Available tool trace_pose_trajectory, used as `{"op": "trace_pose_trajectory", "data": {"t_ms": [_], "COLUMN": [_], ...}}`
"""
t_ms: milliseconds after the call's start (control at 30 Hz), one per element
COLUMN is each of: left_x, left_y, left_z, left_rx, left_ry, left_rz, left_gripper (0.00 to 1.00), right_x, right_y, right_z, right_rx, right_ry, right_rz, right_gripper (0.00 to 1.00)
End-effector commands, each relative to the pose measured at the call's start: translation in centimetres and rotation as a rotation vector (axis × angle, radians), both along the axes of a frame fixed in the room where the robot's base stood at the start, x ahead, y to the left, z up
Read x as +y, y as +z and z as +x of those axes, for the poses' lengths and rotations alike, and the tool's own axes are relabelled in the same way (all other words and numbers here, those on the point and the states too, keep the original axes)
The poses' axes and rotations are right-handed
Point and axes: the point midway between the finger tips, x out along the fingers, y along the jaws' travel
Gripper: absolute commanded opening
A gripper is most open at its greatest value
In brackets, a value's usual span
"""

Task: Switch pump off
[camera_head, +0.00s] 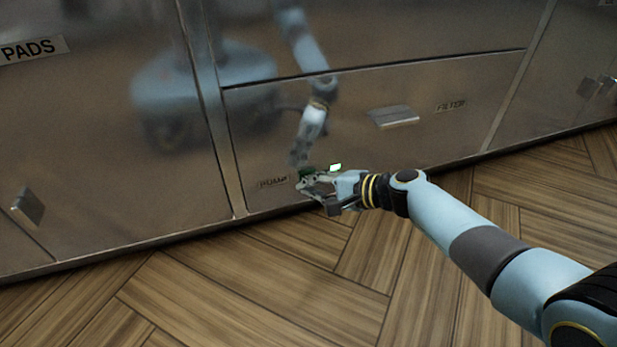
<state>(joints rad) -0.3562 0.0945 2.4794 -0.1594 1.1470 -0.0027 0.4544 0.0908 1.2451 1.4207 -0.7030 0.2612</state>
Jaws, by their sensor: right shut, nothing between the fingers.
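The pump label (273,183) sits low on the steel front panel, near its left seam. A small lit green-white light (335,167) shows just right of and above my gripper's fingers. The pump switch itself is not clearly visible; my right gripper covers the spot to the right of the label. My right gripper (312,190) is shut and empty, with its fingertips at or very near the panel beside the label. I cannot tell whether they touch it. My left gripper is not in view.
A filter label (451,105) and a protruding metal handle (393,116) are on the same panel, up and right. A pads label (33,49) is at the upper left. Another handle (28,206) juts out at left. The wooden floor (250,285) in front is clear.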

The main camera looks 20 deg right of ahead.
Motion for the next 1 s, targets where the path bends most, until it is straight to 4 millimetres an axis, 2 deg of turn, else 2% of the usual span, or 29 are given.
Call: {"op": "trace_pose_trajectory", "data": {"t_ms": [567, 1000], "left_x": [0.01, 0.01], "left_y": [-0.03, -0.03], "left_z": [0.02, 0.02], "left_rx": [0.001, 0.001], "left_ry": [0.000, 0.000], "left_rz": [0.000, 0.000], "left_gripper": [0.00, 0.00], "right_x": [0.00, 0.03], "right_y": [0.00, 0.07], "right_z": [0.02, 0.93], "right_rx": [0.000, 0.000], "right_ry": [0.000, 0.000], "right_rz": [0.000, 0.000], "right_gripper": [0.00, 0.00]}}
